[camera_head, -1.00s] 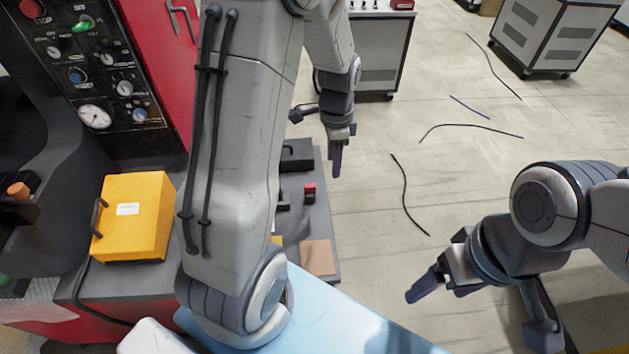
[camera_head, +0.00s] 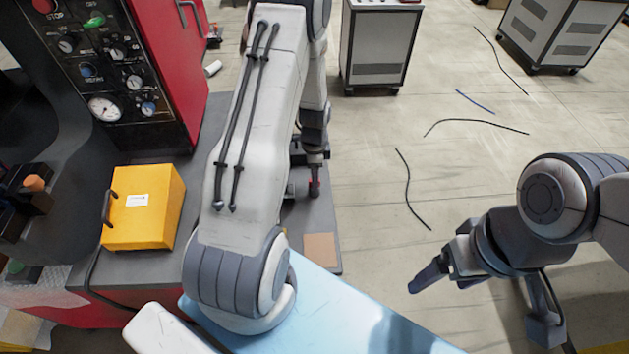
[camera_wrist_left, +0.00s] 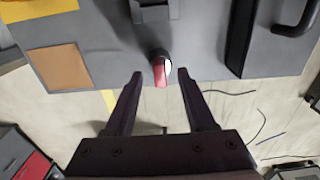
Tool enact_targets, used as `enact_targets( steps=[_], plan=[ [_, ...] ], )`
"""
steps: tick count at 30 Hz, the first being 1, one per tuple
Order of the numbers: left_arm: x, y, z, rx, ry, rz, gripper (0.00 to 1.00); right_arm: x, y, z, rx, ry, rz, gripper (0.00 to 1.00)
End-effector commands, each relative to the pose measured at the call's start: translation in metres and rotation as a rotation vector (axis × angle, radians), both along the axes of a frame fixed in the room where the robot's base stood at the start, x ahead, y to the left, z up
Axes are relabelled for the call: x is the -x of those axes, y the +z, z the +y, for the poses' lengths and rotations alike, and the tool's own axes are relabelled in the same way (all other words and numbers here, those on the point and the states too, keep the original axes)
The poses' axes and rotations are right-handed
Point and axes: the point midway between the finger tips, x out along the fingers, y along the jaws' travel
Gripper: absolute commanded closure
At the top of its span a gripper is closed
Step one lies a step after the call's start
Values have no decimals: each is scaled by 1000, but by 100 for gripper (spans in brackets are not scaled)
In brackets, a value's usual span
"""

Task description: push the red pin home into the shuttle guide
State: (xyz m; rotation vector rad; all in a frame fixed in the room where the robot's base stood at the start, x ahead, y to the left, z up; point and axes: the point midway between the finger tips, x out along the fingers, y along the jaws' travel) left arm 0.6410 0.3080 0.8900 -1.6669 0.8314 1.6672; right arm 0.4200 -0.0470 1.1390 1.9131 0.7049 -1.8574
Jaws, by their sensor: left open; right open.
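The red pin (camera_wrist_left: 160,73) shows in the left wrist view at the edge of the grey plate, with a pale face on one side. A dark block (camera_wrist_left: 155,10) stands on the plate in line with it; I cannot tell if this is the shuttle guide. My left gripper (camera_wrist_left: 161,82) is open, with one finger on each side of the pin and gaps between. In the head view my left gripper (camera_head: 314,178) is at the plate's right side, partly hiding the pin and the fittings there. My right gripper (camera_head: 437,288) is open and empty over the floor.
A brown square pad (camera_head: 321,249) lies on the plate. A long black bracket (camera_wrist_left: 241,35) stands beside the dark block in the left wrist view. A yellow box (camera_head: 145,210) and a control panel (camera_head: 100,75) are at the left. The floor at the right holds loose cables.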

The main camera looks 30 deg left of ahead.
Motion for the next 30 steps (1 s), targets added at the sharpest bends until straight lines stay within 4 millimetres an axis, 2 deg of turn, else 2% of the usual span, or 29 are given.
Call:
enact_targets(
  steps=[4, 10, 11, 12, 15, 26, 30],
  plan=[
    [0, -10, 0, 0, 0, 0, 45, 0, 3, 0, 0, 0, 0, 18],
    [0, -12, 0, -1, 1, -1, 45, 0, 2, 0, 0, 0, 0, 18],
    [0, -11, 0, -1, 1, -1, 49, 0, 2, 0, 0, 0, 0, 18],
    [0, -11, 0, -1, 1, -1, 64, 0, 2, 0, 0, 0, 0, 18],
    [0, -11, 0, -1, 1, -1, 100, 0, 2, 0, 0, 0, 0, 18],
    [0, -10, 0, -1, 1, -1, 100, 0, 2, 0, 0, 0, 0, 18],
    [-1, -4, 0, -1, 1, -3, 100, 0, -1, 0, 0, 0, 0, 18]
  ],
)
